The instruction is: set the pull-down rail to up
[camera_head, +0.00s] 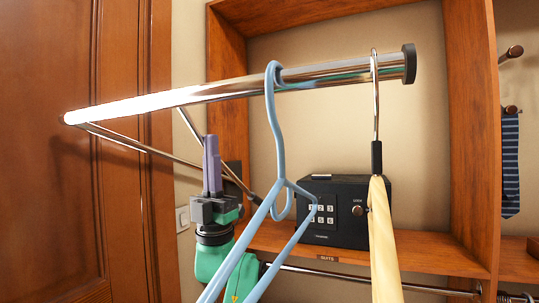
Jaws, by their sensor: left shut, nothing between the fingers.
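The pull-down rail (220,92) is a shiny chrome bar that runs across the upper middle of the view, with a black cap at its right end. Thin chrome struts (140,147) lead from its left end back toward the shelf unit. A light blue hanger (276,150) and a wooden hanger (381,240) with a chrome hook hang on it. My left gripper (211,150) points up below the rail, its purple fingers shut and empty, apart from the rail. The blue hanger is just right of it. My right gripper is not in view.
A black keypad safe (348,211) sits on the wooden shelf (345,252) behind the hangers. A lower chrome rod (350,276) runs under that shelf. A wooden door (75,190) fills the left side. A striped tie (510,165) hangs from pegs at the right.

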